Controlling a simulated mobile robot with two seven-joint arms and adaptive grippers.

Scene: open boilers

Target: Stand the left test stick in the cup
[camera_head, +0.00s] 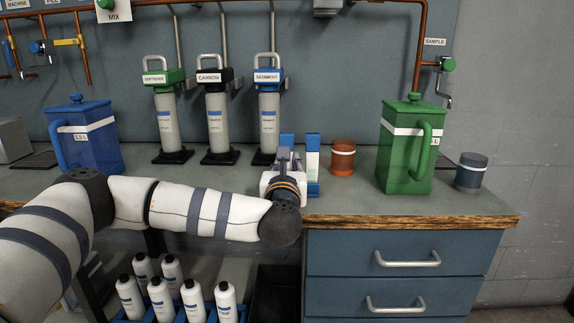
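My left arm comes in from the left, and my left gripper (285,158) is over the counter at two upright blue-and-white packs. The left pack (287,139) is mostly hidden behind the gripper; the right pack (312,162) stands just to its right. I cannot make out the fingers well enough to tell whether they are open or shut, nor whether they touch a pack. I cannot pick out a separate test stick. A grey-blue cup (471,173) stands at the counter's right end. My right gripper is not in view.
A green jug (405,148) stands between the two cups, and a blue jug (85,135) at the left. Three filter housings (217,122) stand at the back of the counter (350,203). White bottles (162,299) are below. Bare counter lies before the brown cup.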

